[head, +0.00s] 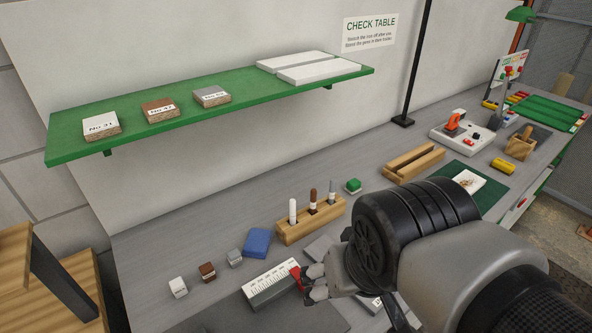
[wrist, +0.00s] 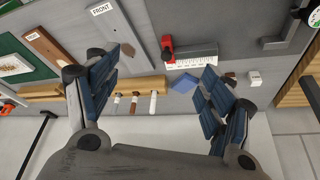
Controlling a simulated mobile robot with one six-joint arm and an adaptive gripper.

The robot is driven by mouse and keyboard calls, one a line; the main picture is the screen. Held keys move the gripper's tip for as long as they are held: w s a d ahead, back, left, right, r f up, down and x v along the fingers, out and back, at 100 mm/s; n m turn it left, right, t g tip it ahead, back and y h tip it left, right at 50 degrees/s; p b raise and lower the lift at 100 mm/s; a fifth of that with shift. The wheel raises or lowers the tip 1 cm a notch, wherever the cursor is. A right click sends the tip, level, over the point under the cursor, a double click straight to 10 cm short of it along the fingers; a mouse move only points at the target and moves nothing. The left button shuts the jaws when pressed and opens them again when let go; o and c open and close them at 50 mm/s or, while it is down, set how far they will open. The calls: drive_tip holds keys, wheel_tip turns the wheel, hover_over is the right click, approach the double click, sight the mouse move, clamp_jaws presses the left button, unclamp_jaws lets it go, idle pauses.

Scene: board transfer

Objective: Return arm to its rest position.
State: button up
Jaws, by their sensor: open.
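My gripper (head: 312,284) is over the front middle of the grey bench in the head view, partly hidden by my own arm. In the wrist view my gripper (wrist: 165,80) has its two blue-padded fingers spread wide, with nothing between them. Below and beyond the fingers are a wooden holder (wrist: 52,90) with several upright pegs and a white scale block (wrist: 195,60) with a red part. Whether the fingertips in the head view touch the scale block (head: 268,283) cannot be told.
A green shelf (head: 215,108) hangs above. A dark post (head: 417,60) stands at the back.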

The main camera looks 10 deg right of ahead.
drive_tip(key=s, duration=0.3)
drive_tip(key=shift+f+n, duration=0.4)
drive_tip(key=shift+o, duration=0.5)
drive_tip(key=shift+r, duration=0.1)
idle(0.4)
